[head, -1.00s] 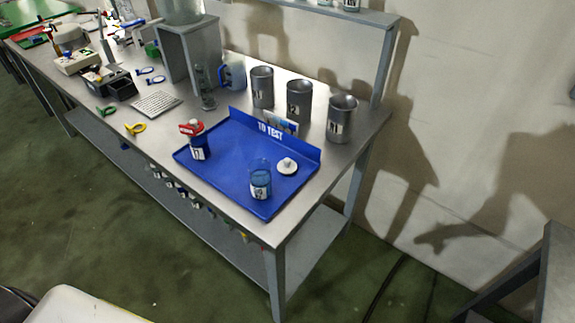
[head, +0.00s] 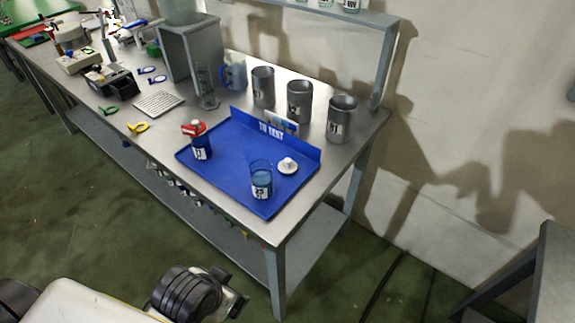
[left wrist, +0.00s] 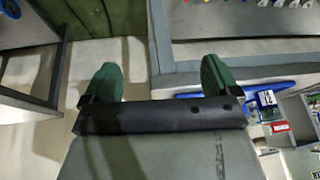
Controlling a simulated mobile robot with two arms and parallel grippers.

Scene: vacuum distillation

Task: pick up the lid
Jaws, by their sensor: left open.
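A small white lid (head: 287,167) with a raised knob lies on the blue "TO TEST" tray (head: 232,152), toward its right side. My right gripper is not in view.
Metal canisters (head: 300,101) line the back behind the tray. A grey shelf post (head: 384,65) rises at the back right. A dark joint of my arm shows at bottom. The tray's middle is clear.

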